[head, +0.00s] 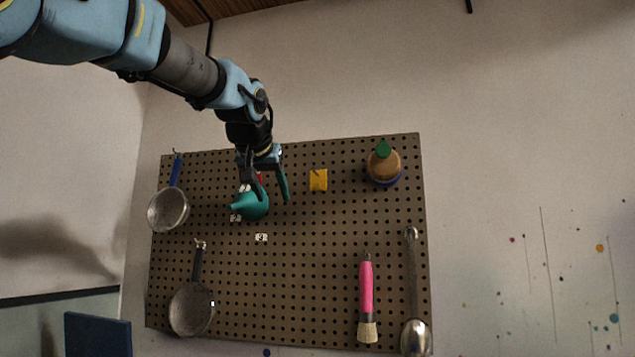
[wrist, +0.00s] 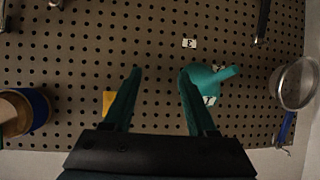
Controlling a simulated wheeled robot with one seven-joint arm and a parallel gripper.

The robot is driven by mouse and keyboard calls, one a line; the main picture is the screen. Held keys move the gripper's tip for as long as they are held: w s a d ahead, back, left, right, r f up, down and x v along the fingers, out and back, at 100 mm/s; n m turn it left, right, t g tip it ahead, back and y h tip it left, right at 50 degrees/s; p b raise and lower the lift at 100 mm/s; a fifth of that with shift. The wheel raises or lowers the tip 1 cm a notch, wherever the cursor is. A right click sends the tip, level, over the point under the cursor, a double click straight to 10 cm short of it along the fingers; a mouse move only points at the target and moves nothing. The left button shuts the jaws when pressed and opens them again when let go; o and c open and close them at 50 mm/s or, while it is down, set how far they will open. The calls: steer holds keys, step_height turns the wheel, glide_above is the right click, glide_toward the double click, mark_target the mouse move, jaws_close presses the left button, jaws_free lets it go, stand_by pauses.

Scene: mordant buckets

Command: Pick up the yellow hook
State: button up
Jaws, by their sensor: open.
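The yellow hook (head: 318,180) is a small flat yellow piece on the upper middle of the brown pegboard. In the wrist view the yellow hook (wrist: 108,103) shows partly, just outside the left finger, which hides some of it. My gripper (head: 271,197) is open, in front of the board, left of the hook in the head view and overlapping a teal rounded thing. In the wrist view the space between the fingers of my gripper (wrist: 160,73) shows only bare pegboard. The hook is not between the fingers.
The teal thing (head: 252,205) with a pointed spout hangs close by; in the wrist view it (wrist: 209,80) is beside the right finger. A brown and blue round thing (head: 384,165) hangs right of the hook. Pans, a pink brush (head: 366,300) and a ladle (head: 413,290) hang farther off.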

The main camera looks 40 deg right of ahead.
steer(key=m+h, duration=0.1)
steer(key=h, duration=0.1)
glide_toward(314, 173)
steer(key=f, duration=0.1)
steer(key=p+x, duration=0.5)
steer(key=x, duration=0.5)
steer(key=shift+r, duration=0.15)
steer(key=shift+w+d+f, duration=0.25)
steer(key=shift+d, duration=0.15)
jaws_close()
